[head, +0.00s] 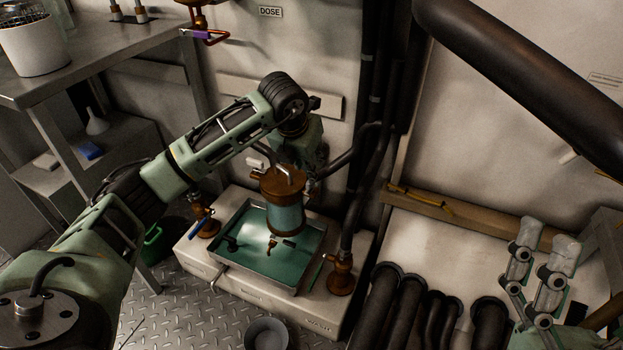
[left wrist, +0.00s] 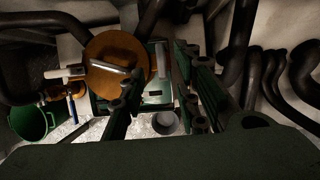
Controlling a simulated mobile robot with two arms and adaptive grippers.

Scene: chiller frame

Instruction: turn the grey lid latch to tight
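The grey lid latch (head: 287,175) is a bar on top of the round copper-brown lid (head: 270,184) of an upright glass-sided canister (head: 286,215). In the left wrist view the latch (left wrist: 109,67) lies across the lid (left wrist: 118,48), slightly tilted. My left gripper (head: 314,168) is just behind and right of the lid; its fingers are mostly hidden in the head view. In the left wrist view my left gripper's fingers (left wrist: 160,100) are apart with nothing held; the near finger overlaps the latch's right end, and contact cannot be told. My right gripper (head: 543,252) is open and empty at lower right.
The canister stands over a green-lined tray (head: 310,263) with small tools in it. Brown pipe fittings (head: 341,275) flank the tray. Black pipes (head: 400,300) stand to the right. A grey bucket (head: 266,334) and a green bucket (head: 155,243) are on the floor.

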